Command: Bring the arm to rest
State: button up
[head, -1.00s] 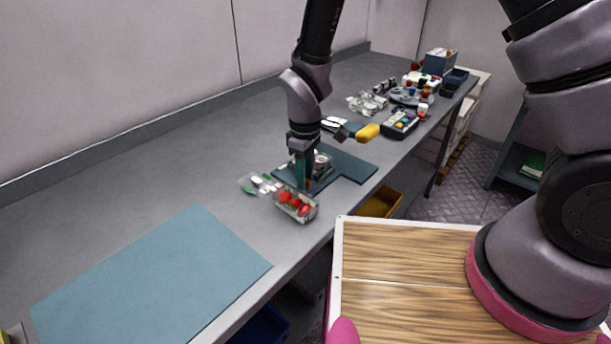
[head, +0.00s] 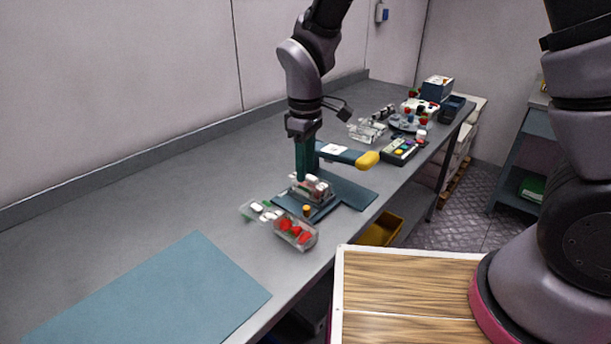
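From this angle I cannot tell how far apart the fingertips are. The arm comes down from the top of the picture and is bent at the wrist.
A punnet of red berries (head: 296,232) and another clear punnet (head: 261,210) sit close by. A blue mat (head: 150,295) is bare at the left. Several items crowd the bench's far end.

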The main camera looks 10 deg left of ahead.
jog(key=w+d+r+m+t+y, duration=0.1)
jog(key=w+d+r+m, duration=0.25)
jog(key=d+r, duration=0.55)
jog(key=w+d+r+m+t+y, duration=0.2)
jog(key=d+r+m, duration=0.3)
jog(key=d+r, duration=0.4)
jog(key=s+d+r+m+t, duration=0.2)
jog(key=s+d+r+m, duration=0.2)
jog(key=d, duration=0.3)
jog(key=s+d+r+m+t+h, duration=0.1)
jog(key=s+d+r+m+t, duration=0.1)
jog(key=s+d+r+m, duration=0.3)
jog(key=shift+d+r, duration=0.6)
jog(key=shift+d, duration=0.6)
